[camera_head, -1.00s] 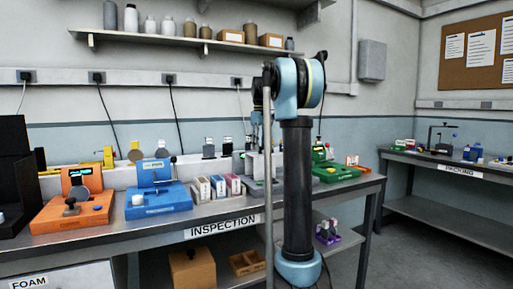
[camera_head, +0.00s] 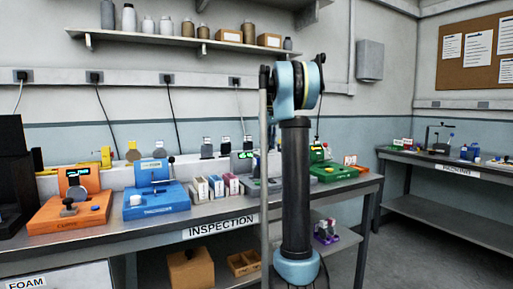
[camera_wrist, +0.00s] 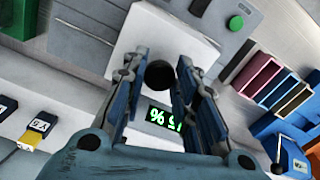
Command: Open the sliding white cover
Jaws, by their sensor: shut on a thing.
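The white cover (camera_wrist: 150,35) is a pale flat panel on a grey device in the wrist view. A round black knob (camera_wrist: 158,75) stands at its near edge. My gripper (camera_wrist: 158,67) has its two blue-grey fingers on either side of this knob and is shut on it. A lit display with green characters (camera_wrist: 160,117) shows between the fingers, below the knob. In the head view, the green display (camera_head: 246,155) shows just left of my arm. My gripper and the knob cannot be made out there.
Several coloured boxes (camera_wrist: 263,75) stand right of the device in the wrist view. A blue machine (camera_head: 160,198) and an orange machine (camera_head: 72,212) stand further left on the inspection bench (camera_head: 150,234). A green device (camera_head: 335,173) stands right of my arm.

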